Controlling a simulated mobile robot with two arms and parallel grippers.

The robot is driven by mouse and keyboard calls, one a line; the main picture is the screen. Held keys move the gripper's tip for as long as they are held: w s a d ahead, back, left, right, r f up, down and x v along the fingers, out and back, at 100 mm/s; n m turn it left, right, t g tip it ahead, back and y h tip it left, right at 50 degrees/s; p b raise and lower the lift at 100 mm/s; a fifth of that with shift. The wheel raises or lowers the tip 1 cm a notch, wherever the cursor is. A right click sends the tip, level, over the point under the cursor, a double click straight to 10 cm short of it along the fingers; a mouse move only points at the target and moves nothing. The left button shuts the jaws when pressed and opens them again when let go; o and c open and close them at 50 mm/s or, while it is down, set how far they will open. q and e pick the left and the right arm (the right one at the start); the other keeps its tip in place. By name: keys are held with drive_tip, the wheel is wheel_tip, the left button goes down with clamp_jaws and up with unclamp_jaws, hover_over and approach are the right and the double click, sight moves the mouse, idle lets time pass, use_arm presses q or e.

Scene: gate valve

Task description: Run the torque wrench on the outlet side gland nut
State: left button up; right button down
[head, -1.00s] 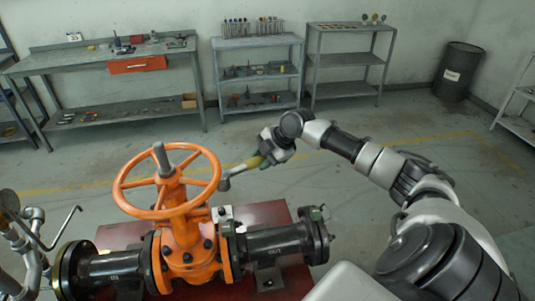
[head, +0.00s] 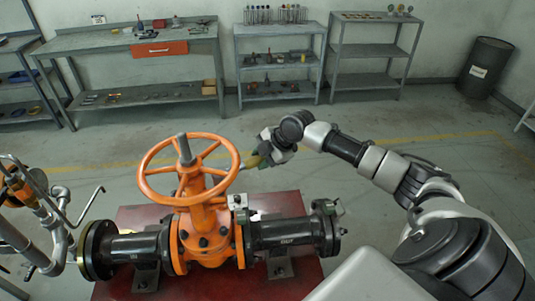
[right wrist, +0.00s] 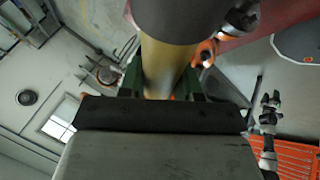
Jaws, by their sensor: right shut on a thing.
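The orange gate valve (head: 205,240) stands on a dark red base (head: 290,205) with its handwheel (head: 150,160) on top. The black outlet pipe (head: 285,233) runs to the right and the black inlet pipe (head: 135,247) to the left. My right gripper (head: 268,155) is behind and right of the handwheel, shut on the yellow handle of the torque wrench (head: 250,162). The handle also fills the middle of the right wrist view (right wrist: 165,70). The wrench's head is hidden behind the wheel rim. I cannot make out the gland nut. My left gripper is out of view.
Grey pipework with a bent rod (head: 60,205) stands at the left. A workbench (head: 130,42), a shelf of tools (head: 280,30), another shelf (head: 375,48) and a dark barrel (head: 487,68) line the back wall. The floor between them and the valve is clear.

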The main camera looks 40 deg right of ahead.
drive_tip(key=shift+w+a+r, duration=0.1)
drive_tip(key=shift+a+r, duration=0.05)
drive_tip(key=shift+a, duration=0.05)
drive_tip(key=shift+a+p, duration=0.3)
drive_tip(key=shift+a, duration=0.05)
drive_tip(key=shift+f, duration=0.2)
idle(0.8)
drive_tip(key=shift+f+b, duration=0.65)
drive_tip(key=shift+f, duration=0.55)
idle(0.9)
